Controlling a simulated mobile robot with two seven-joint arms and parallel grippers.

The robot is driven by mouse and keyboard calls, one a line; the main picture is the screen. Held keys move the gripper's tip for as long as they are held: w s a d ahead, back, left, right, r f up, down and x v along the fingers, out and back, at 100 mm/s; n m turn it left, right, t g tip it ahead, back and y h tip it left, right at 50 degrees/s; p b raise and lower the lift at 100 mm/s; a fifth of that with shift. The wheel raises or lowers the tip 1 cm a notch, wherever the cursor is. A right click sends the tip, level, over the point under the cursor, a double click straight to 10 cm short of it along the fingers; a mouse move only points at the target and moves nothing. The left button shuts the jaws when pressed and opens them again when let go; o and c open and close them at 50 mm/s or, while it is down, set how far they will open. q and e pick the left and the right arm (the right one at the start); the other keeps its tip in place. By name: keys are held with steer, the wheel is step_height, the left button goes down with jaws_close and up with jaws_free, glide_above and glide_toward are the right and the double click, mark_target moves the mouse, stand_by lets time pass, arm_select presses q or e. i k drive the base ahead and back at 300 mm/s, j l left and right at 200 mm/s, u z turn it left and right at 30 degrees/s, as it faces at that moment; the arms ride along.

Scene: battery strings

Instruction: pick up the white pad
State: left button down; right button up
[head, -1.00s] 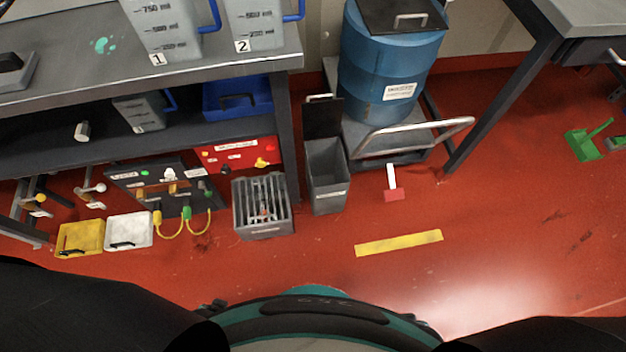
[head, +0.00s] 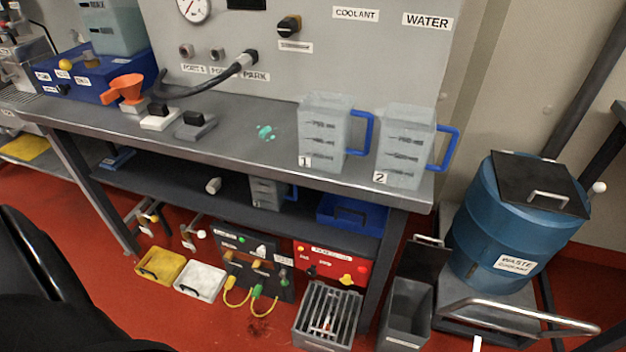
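A white pad with a black grip on top (head: 159,122) lies on the grey bench top (head: 240,130), left of the middle. A similar grey pad with a black grip (head: 195,127) lies just right of it. On the red floor under the bench, a flat white tray-like item with a black handle (head: 203,281) sits beside a yellow one (head: 160,265). Neither of my grippers is in view; only dark parts of my own body show at the lower left.
Jugs 1 (head: 325,135) and 2 (head: 403,148) stand to the right, past a green spill (head: 266,132). A blue waste drum (head: 515,225) stands on a trolley at right.

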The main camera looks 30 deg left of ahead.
mark_target(160, 116)
steer(key=u, duration=2.05)
